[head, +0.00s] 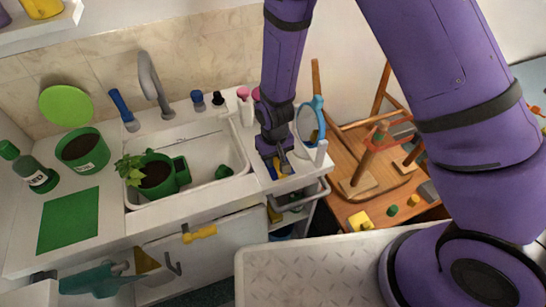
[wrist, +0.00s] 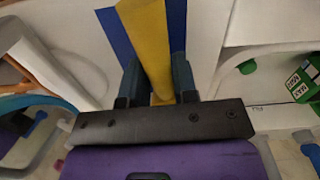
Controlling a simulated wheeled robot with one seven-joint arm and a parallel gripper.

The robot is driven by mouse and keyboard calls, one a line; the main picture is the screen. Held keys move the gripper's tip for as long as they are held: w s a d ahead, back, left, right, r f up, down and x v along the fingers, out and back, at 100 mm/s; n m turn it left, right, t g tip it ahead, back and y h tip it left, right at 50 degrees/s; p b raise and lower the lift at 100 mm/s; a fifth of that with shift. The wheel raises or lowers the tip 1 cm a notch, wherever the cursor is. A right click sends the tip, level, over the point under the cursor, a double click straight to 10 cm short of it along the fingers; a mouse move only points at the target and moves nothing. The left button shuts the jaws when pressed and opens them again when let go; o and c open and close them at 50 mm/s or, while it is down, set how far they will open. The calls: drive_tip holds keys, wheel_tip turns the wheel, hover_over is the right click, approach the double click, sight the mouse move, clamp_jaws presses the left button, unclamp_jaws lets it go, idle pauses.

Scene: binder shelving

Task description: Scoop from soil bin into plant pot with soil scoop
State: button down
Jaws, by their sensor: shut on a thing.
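My gripper (head: 276,158) is over the counter right of the sink, pointing down. In the wrist view its fingers (wrist: 156,88) are shut on a long yellow piece, which I take to be the soil scoop (wrist: 148,38). A blue patch (wrist: 120,38) lies behind it; whether it is part of the scoop I cannot tell. The scoop's far end is out of view. The soil bin (head: 81,164), a round green tub with dark soil and a white label, stands left of the sink. The plant pot (head: 172,186), green with soil and a leafy plant, stands in the sink.
A tall grey faucet (head: 150,80) rises behind the white sink (head: 217,146). A green mat (head: 69,221) and bottle (head: 38,177) are at left. A blue-rimmed round mirror (head: 318,112) and small bottles stand close to my gripper. A wooden chair (head: 345,187) is at right.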

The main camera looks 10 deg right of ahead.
drive_tip(key=shift+r, duration=2.5)
drive_tip(key=c, duration=1.5)
unclamp_jaws()
drive_tip(key=shift+c, duration=0.2)
clamp_jaws()
